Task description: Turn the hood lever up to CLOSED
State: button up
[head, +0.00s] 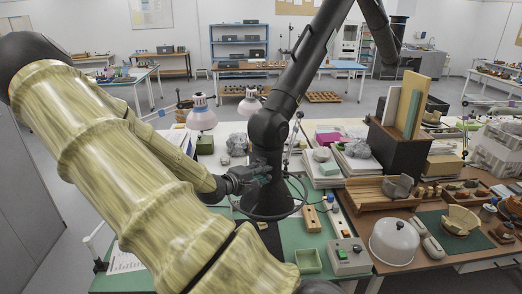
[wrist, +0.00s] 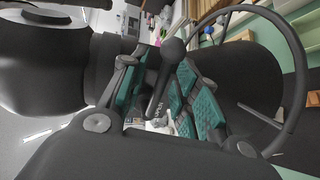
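The hood lever (wrist: 160,82) is a dark rod with a round knob. It shows in the wrist view, slanting between the two fingers of my gripper (wrist: 168,68). The teal finger pads lie close on both sides of it, and the gripper looks shut on the lever, though the contact is partly hidden. In the head view my gripper (head: 256,176) is at the near left side of the thick black base (head: 267,195) of the hood arm (head: 303,70). The lever and any CLOSED marking cannot be made out there.
On the green mat (head: 282,239) stand a control box (head: 348,257) with buttons and a green tray (head: 308,261). A white dome (head: 394,241) is at the right. Two lamps (head: 201,117) stand behind my gripper.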

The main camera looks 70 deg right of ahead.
jog(key=shift+w+a, duration=0.1)
jog(key=v, duration=1.1)
jog(key=shift+a+r, duration=0.15)
jog(key=shift+a, duration=0.15)
jog(key=shift+w, duration=0.15)
jog(key=w+a+f+n+t+y+b, duration=0.1)
jog(key=w+a+f+n+t+b, duration=0.3)
jog(key=f, duration=0.7)
jog(key=s+a+f+m+y+b, duration=0.15)
jog(key=a+f, duration=0.45)
jog(key=f, duration=0.6)
jog(key=w+a+f+n+t+y+b, duration=0.25)
jog(key=a+f, duration=0.35)
jog(key=f, duration=0.5)
jog(key=s+a+f+y+b, duration=0.3)
jog(key=s+a+f+y, duration=0.1)
jog(key=a+f, duration=0.7)
jog(key=s+a+f+m+y+b, duration=0.1)
jog(key=s+a+f+y+b, duration=0.3)
jog(key=a+f, duration=0.7)
jog(key=s+a+y, duration=0.1)
jog(key=a, duration=0.6)
jog(key=shift+a+g, duration=0.2)
jog(key=shift+g, duration=0.15)
jog(key=shift+d, duration=0.1)
